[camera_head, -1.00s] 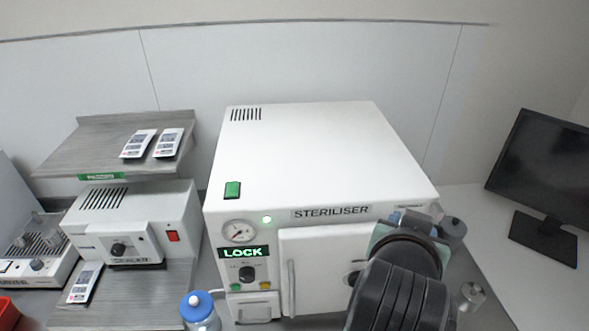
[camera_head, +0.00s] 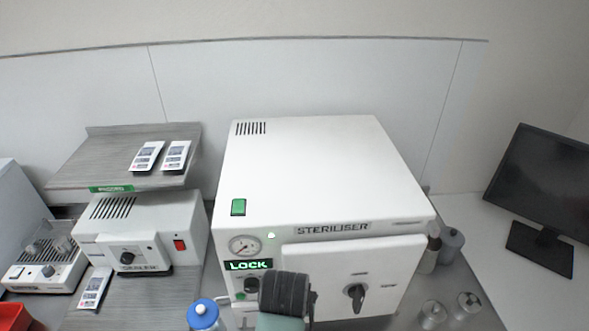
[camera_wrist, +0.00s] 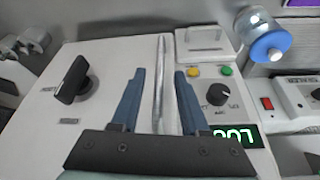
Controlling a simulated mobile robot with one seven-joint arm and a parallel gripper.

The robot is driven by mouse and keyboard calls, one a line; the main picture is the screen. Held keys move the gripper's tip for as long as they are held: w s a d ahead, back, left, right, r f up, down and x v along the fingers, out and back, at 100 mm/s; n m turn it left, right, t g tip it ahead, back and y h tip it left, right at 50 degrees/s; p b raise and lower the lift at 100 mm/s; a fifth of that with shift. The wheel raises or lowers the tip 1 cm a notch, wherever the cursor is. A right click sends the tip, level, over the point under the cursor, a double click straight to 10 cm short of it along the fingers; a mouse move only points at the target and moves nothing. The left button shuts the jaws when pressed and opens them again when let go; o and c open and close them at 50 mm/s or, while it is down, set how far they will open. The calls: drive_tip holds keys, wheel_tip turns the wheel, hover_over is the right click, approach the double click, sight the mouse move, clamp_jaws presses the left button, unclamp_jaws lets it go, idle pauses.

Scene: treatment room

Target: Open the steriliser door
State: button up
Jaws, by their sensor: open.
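In the head view, my dark wrist (camera_head: 285,293) is in front of the door's left edge and hides the handle and fingertips.
A blue-capped bottle (camera_head: 203,315) stands at the steriliser's lower left. The sealer (camera_head: 140,240) and a grey shelf (camera_head: 125,160) are further left. Several metal jars (camera_head: 450,245) stand close on the right, with a monitor (camera_head: 545,195) beyond.

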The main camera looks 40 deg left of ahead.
drive_tip(key=shift+x, duration=1.55)
clamp_jaws()
